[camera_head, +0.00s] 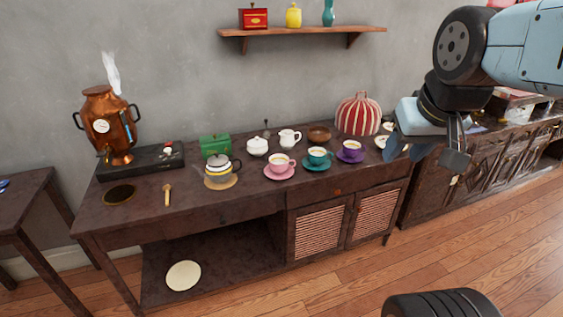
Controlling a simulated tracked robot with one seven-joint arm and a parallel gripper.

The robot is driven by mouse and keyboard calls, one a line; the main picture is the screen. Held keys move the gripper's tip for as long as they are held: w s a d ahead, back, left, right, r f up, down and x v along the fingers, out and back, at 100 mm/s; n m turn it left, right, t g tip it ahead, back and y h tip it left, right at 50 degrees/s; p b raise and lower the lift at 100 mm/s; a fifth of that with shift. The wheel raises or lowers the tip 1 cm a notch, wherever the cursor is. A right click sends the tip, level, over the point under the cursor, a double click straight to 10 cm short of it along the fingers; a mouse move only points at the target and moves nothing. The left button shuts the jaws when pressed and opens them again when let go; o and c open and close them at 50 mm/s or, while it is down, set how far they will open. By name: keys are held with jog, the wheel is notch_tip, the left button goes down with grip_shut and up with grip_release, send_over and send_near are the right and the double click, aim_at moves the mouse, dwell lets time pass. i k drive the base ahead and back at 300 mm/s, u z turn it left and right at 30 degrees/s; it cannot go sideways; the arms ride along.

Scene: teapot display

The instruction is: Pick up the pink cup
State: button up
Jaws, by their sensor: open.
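The pink cup (278,162) stands upright on a pink saucer (280,173) near the front edge of the dark wooden table (230,210). Something pale yellow shows inside it. My gripper (425,154) is open and empty, above and to the right of the cup, near the table's right end. It hangs well apart from the cup, with its fingers pointing down.
A teal cup (319,156) and a purple cup (350,148) on saucers stand to the right of the pink cup. A striped teapot (217,167) sits to its left, a white sugar bowl (257,146) and creamer (289,138) behind. A striped cosy (358,115) stands at the back right.

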aim_at(282, 165)
jog(key=z, duration=0.05)
jog(key=i, duration=0.95)
jog(key=u, duration=0.1)
